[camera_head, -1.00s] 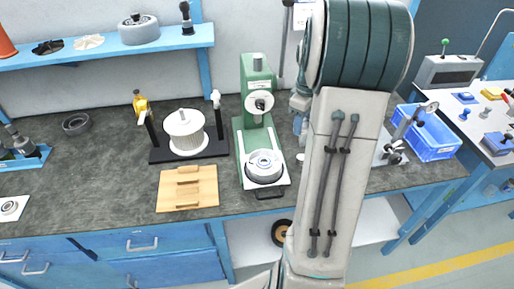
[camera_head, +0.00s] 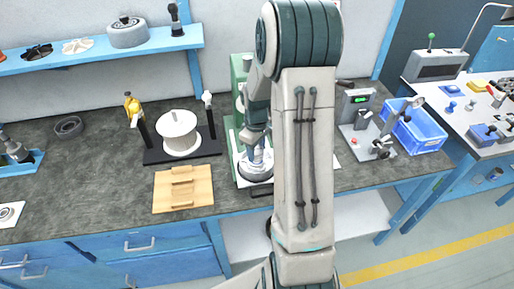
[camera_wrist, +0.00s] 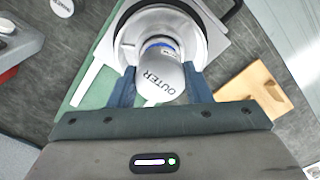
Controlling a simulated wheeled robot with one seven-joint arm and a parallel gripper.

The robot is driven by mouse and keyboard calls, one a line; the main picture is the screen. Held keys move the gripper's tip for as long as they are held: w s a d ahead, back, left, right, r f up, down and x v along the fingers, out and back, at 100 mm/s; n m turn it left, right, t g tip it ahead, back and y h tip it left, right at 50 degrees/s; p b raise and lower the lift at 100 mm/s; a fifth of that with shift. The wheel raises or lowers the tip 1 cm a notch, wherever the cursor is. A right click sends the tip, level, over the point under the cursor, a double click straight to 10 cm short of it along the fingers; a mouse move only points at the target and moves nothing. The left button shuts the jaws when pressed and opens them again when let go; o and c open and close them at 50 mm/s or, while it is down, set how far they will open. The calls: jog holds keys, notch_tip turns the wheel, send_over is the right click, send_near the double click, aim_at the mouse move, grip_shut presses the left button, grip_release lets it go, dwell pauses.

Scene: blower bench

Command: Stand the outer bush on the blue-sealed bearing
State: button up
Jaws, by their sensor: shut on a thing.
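The outer bush (camera_wrist: 166,80), a pale grey cylinder marked OUTER, is between the blue fingers of my gripper (camera_wrist: 160,88) in the wrist view. My gripper is shut on it. A sliver of blue seal of the bearing (camera_wrist: 158,42) shows just beyond the bush's far end, inside the round grey housing (camera_wrist: 190,30). The bush covers most of the bearing. I cannot tell whether the bush touches the bearing or is just above it. In the head view my gripper (camera_head: 257,153) is over the housing (camera_head: 253,176) on the green press (camera_head: 238,72), partly hidden by my arm.
A wooden block (camera_head: 183,189) and a white spool on a black stand (camera_head: 180,134) are left of the press. A gauge fixture (camera_head: 365,135) and blue crate (camera_head: 422,133) are at right. The left bench surface (camera_head: 95,180) has free room.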

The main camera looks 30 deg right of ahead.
jog(key=shift+f, duration=0.2)
jog(key=shift+f+b, duration=0.5)
jog(key=shift+f, duration=0.05)
jog(key=o, duration=1.1)
jog(key=shift+o, duration=0.2)
jog(key=shift+r, duration=0.2)
